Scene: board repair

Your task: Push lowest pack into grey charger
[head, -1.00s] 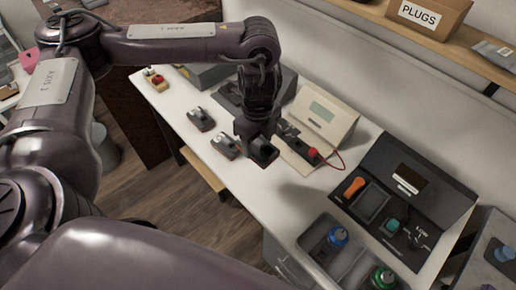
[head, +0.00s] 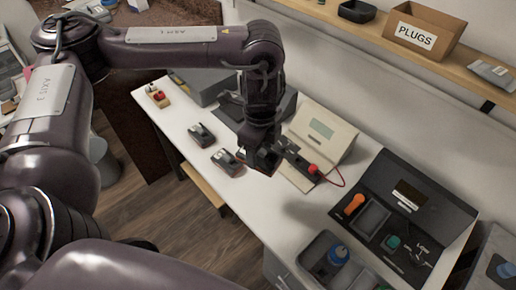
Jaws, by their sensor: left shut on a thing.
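My left gripper (head: 262,158) points down over the white table and is shut on a dark battery pack (head: 266,165), which is largely hidden by the fingers. Two similar dark packs with light tops lie to the left, an upper one (head: 201,134) and a lower one (head: 227,161). A dark grey sloped unit (head: 284,104) stands behind my gripper, partly covered by it; it may be the grey charger, but I cannot tell. My right gripper is not in view.
A beige unit with a screen (head: 322,130) and a red-knobbed dark piece (head: 313,169) stand right of my gripper. An open black case (head: 440,200) and a grey bin (head: 310,250) are further right. The table front (head: 250,205) is clear.

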